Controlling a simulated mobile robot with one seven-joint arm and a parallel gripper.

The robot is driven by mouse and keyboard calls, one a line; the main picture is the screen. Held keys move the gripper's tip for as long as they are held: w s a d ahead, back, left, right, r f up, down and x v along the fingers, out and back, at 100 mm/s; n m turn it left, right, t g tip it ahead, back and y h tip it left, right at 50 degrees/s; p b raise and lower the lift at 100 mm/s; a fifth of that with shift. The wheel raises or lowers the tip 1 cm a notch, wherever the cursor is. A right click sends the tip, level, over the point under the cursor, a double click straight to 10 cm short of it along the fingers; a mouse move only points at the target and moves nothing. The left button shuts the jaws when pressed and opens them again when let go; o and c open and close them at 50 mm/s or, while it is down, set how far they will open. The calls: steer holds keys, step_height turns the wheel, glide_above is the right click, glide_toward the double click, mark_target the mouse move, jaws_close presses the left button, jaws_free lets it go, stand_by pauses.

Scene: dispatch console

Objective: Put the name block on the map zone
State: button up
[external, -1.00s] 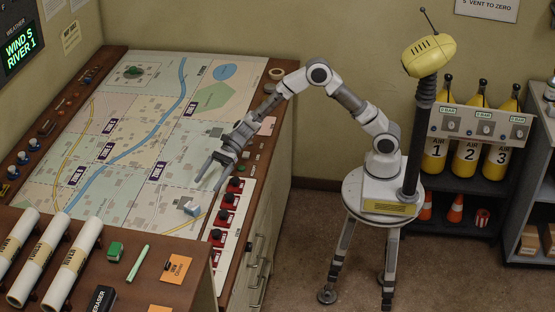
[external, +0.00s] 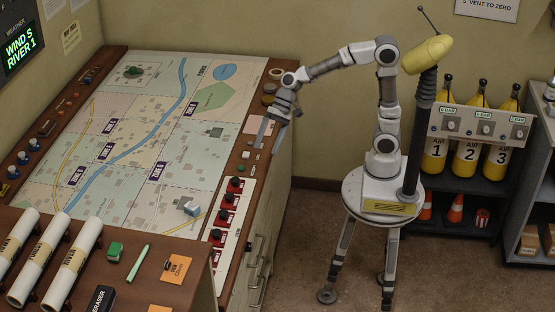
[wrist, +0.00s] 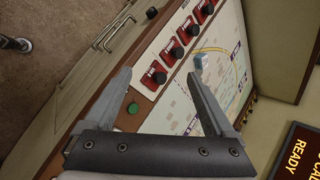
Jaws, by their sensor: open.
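A small pale block with a blue-grey top (external: 191,208), which seems to be the name block, sits on the near right part of the map (external: 135,190), by a yellow road line. It also shows in the wrist view (wrist: 201,62); no name can be read on it. My gripper (external: 268,142) is open and empty over the console's right edge, apart from the block. In the wrist view its two grey fingers (wrist: 157,75) are spread wide, with the block beyond the right fingertip. The map is split by dashed lines into zones with dark labels, too small to read surely.
A panel of red switches with black knobs (external: 224,216) runs along the map's right side. A green button (wrist: 133,108) is near the left finger.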

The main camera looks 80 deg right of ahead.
steer(key=s+d+r+n+t+h, duration=0.1)
steer(key=s+d+n+h, duration=0.6)
steer(key=s+d, duration=1)
steer(key=shift+s+d+r+n+t, duration=0.2)
steer(key=shift+s+n+t, duration=0.5)
steer(key=shift+n, duration=0.4)
steer(key=shift+a, duration=0.1)
step_height(320, 180, up, 12)
steer(key=p, duration=1.2)
